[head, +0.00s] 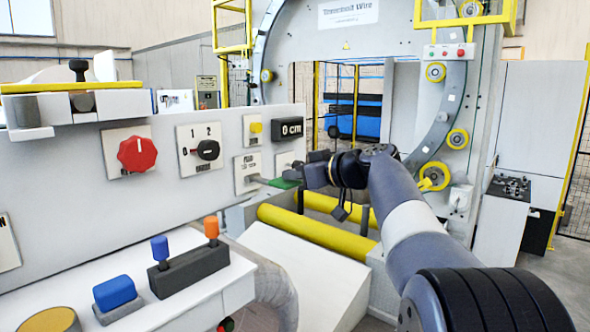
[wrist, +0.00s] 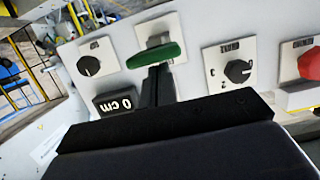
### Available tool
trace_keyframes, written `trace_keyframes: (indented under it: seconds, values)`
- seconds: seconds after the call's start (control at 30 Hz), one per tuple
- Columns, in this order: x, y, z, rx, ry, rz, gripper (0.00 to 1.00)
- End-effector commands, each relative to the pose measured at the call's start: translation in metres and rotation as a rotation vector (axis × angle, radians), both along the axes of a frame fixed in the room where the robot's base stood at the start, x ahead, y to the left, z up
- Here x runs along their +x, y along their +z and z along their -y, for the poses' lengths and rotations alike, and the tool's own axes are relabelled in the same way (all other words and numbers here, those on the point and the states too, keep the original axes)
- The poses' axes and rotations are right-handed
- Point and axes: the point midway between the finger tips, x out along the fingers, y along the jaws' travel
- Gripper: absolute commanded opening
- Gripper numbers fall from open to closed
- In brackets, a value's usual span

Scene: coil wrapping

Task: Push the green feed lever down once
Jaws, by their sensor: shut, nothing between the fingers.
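The green feed lever (head: 285,183) sticks out from a white plate on the grey control panel in the head view. It also shows in the wrist view (wrist: 155,56) as a green bar across its plate. My gripper (head: 302,173) is shut and empty, with its tips right at the lever. In the wrist view my gripper (wrist: 157,72) is a dark narrow shape whose tips end at the lever's edge. I cannot tell whether they touch it. The display (head: 289,129) on the panel reads 0 cm.
A red knob (head: 137,153), a black selector (head: 207,149) and a yellow button (head: 256,127) sit left of the lever. Below stand a blue lever (head: 160,250) and an orange lever (head: 211,230). Yellow rollers (head: 318,232) lie under my arm. A large ring machine (head: 437,110) stands behind.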

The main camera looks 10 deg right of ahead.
Motion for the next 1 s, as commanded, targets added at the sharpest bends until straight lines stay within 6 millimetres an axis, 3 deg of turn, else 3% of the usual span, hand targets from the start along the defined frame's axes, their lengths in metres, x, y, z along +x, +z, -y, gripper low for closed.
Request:
trace_keyframes:
  seconds: [1.0]
  values:
    - [-0.002,-0.03,0.002,0.095,0.0,0.131,0.0]
